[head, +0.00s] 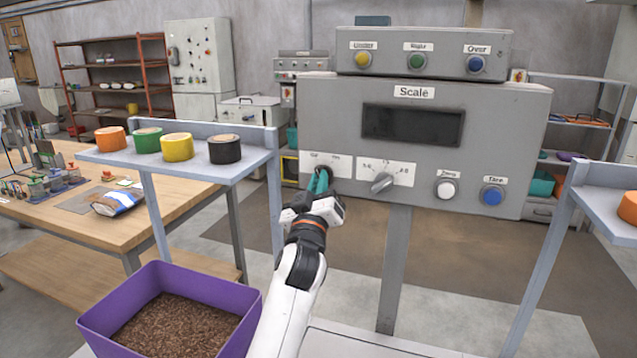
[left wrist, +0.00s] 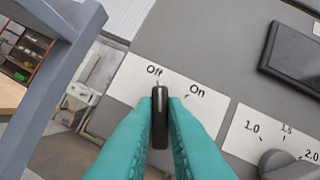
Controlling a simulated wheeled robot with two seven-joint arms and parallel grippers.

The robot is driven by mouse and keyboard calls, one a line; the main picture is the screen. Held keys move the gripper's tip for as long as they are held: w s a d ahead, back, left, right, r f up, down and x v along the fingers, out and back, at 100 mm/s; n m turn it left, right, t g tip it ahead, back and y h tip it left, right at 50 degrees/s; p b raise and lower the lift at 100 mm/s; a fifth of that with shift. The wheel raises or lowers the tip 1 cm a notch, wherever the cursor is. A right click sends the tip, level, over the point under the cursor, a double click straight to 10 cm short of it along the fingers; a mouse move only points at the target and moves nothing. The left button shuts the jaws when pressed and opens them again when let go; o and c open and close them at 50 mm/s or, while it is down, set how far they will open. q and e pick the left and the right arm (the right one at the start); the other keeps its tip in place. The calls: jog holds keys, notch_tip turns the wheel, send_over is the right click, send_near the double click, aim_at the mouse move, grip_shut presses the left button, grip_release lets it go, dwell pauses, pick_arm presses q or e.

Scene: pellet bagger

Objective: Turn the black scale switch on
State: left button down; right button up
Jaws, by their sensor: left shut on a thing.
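The grey scale box (head: 530,110) stands in front of me with a dark, blank display (head: 412,125). The black scale switch (left wrist: 160,115) sits on a white plate marked Off and On. In the left wrist view its white pointer line is toward Off. My left gripper (head: 319,182) has its teal fingers shut on the switch, one on each side. In the head view the fingers hide most of the switch, and the plate (head: 340,160) shows around them. My right gripper is not in view.
A grey range knob (head: 382,183) is right of the switch, then a white Zero button (head: 446,188) and a blue Tare button (head: 492,195). A shelf (head: 255,160) with several tape rolls stands left. A purple bin (head: 95,318) of brown pellets is below left.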

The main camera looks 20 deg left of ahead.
pick_arm(q)
jog(key=shift+a+r+m+g+h+p, duration=0.1)
jog(key=shift+m+h+p, duration=1.25)
jog(key=shift+m, duration=1.3)
jog(key=shift+a+f+m+g+h+p, duration=0.1)
jog(key=shift+m+h+p, duration=1.2)
jog(key=shift+m, duration=1.4)
jog(key=shift+a+r+m+g+h+p, duration=0.1)
jog(key=shift+m+h+p, duration=1.25)
jog(key=shift+m, duration=1.3)
jog(key=c, duration=1.5)
grip_release()
jog(key=shift+w, duration=0.1)
jog(key=shift+o, duration=0.2)
